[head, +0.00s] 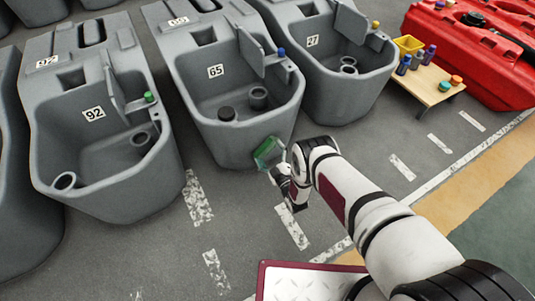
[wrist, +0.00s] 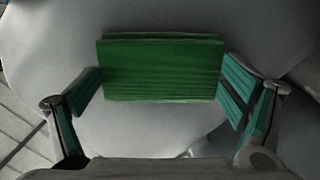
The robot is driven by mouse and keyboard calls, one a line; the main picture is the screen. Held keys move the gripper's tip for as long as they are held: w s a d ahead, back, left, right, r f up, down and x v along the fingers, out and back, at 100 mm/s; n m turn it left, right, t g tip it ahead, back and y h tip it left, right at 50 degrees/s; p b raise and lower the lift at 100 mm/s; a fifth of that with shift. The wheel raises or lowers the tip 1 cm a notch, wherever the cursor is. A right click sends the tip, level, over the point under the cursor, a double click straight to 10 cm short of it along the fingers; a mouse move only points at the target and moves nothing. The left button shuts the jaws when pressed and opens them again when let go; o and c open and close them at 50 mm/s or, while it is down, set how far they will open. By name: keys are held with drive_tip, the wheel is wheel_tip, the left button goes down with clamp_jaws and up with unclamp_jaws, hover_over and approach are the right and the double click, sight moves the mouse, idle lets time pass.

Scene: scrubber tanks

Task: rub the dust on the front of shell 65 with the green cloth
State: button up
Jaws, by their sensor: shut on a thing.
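Shell 65 (head: 228,135) is a grey open tank with a white number label, in the upper middle of the head view. My gripper (head: 276,170) is at the lower right of its front wall. It is shut on the green cloth (head: 266,151), which is at or very close to that wall; I cannot tell whether they touch. In the wrist view the folded cloth (wrist: 162,68) sits between the two fingers of my gripper (wrist: 160,84), with the pale grey shell surface (wrist: 150,128) behind it. I cannot make out the dust; the cloth and gripper hide part of the wall.
Shell 92 (head: 95,185) stands to the left and shell 27 (head: 335,90) to the right. A small wooden table (head: 425,85) with several jars and a yellow bin (head: 408,46) is at the upper right, by red tanks (head: 470,50).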

sight(259, 154)
drive_tip(key=shift+a, duration=0.1)
drive_tip(key=shift+s+a+r, duration=0.1)
drive_tip(key=shift+s+a, duration=0.2)
drive_tip(key=shift+a, duration=0.3)
drive_tip(key=shift+s+a+r, duration=0.1)
drive_tip(key=shift+s+a, duration=0.2)
drive_tip(key=shift+a, duration=0.3)
drive_tip(key=shift+s+a, duration=0.3)
drive_tip(key=shift+a, duration=0.3)
drive_tip(key=shift+c, duration=0.5)
drive_tip(key=p+v, duration=0.2)
drive_tip(key=v, duration=0.4)
drive_tip(key=shift+d+f, duration=0.35)
drive_tip(key=shift+f, duration=0.05)
drive_tip(key=shift+d, duration=0.1)
drive_tip(key=v, duration=0.2)
drive_tip(key=shift+s+d+f, duration=0.1)
drive_tip(key=shift+s+d, duration=0.15)
drive_tip(key=shift+s, duration=0.05)
drive_tip(key=shift+w, duration=0.1)
